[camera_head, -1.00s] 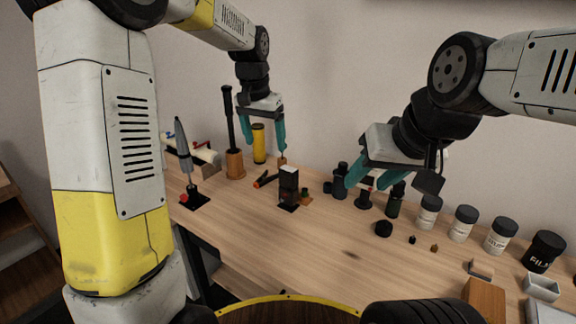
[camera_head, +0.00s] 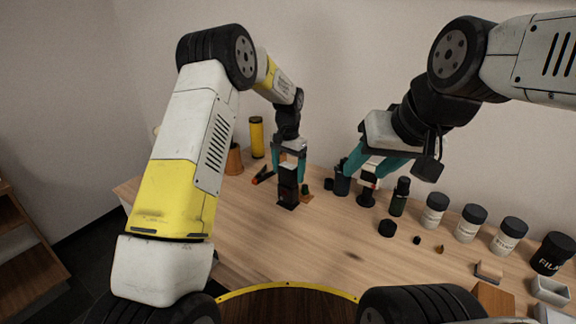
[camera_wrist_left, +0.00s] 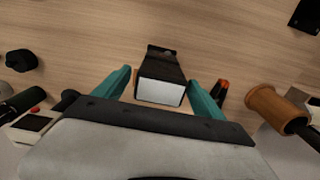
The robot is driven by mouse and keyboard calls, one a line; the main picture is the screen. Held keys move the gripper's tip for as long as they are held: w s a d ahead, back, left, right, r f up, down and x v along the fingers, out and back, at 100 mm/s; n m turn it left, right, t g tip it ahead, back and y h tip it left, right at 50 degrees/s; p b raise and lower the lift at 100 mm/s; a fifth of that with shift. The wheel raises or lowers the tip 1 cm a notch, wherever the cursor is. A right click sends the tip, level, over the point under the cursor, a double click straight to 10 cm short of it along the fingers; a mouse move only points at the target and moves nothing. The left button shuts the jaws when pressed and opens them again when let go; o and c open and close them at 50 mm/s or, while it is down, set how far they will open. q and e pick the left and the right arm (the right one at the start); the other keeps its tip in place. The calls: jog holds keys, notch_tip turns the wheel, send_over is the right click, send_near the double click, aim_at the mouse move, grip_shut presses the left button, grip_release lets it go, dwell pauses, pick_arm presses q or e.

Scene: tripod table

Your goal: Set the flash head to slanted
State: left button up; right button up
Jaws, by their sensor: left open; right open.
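The flash (camera_head: 287,186) is a dark box-shaped unit standing on a small black base on the wooden table. In the left wrist view its black head (camera_wrist_left: 162,67) with a pale front panel (camera_wrist_left: 160,93) lies between my fingers. My left gripper (camera_head: 289,170) is open around the upper part of the flash, with a finger on each side; in the wrist view (camera_wrist_left: 158,88) gaps show between both fingers and the head. The head's exact tilt is hard to tell. My right gripper (camera_head: 371,172) is open above the table, right of the flash.
A red-and-black clamp (camera_head: 263,176) lies left of the flash; a yellow cylinder (camera_head: 256,138) stands behind it. Dark bottles (camera_head: 399,198) and several white, black-lidded jars (camera_head: 434,211) line the right. The front middle of the table (camera_head: 300,245) is clear.

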pick_arm(q)
jog(key=shift+f, duration=0.7)
jog(key=c, duration=1.4)
jog(key=shift+o, duration=0.2)
